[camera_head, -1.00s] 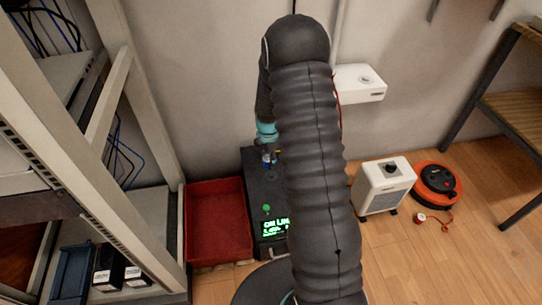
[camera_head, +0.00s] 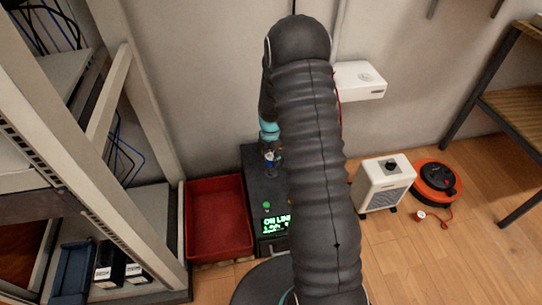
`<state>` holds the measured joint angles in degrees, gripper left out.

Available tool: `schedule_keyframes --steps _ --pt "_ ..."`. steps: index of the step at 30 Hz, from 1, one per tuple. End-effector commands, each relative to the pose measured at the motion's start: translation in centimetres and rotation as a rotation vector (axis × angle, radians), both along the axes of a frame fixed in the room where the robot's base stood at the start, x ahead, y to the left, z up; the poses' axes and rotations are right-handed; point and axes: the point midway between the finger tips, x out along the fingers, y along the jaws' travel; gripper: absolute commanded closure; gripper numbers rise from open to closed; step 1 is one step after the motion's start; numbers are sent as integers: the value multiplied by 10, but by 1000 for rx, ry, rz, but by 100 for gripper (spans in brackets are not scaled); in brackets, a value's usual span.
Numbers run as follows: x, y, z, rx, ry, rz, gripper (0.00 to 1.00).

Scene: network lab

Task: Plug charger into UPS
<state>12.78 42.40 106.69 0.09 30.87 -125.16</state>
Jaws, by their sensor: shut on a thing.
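The UPS (camera_head: 258,190) is a dark box on the floor against the wall, with a green light and a lit green display on its near side. My arm hides its right part. My gripper (camera_head: 270,158) points down over the rear part of the UPS top. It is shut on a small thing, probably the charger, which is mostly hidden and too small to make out. I cannot tell whether the charger touches the UPS or sits in a socket.
A red tray (camera_head: 218,215) stands left of the UPS. A metal rack (camera_head: 150,130) is further left. A white heater-like box (camera_head: 384,186) and an orange cable reel (camera_head: 437,183) stand to the right. A white unit (camera_head: 360,80) hangs on the wall. Floor at front right is clear.

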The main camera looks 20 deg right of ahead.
Motion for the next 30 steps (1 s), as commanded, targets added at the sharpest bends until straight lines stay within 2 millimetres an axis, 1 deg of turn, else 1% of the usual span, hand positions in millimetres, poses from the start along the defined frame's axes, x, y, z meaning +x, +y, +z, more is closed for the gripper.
schedule_keyframes --steps 9,15,19,30 --pt "0 0 -29 0 1 0 91" --pt "0 0 -43 0 0 0 91" --pt "0 0 -46 0 0 0 91" --pt "0 0 -46 0 0 0 91"
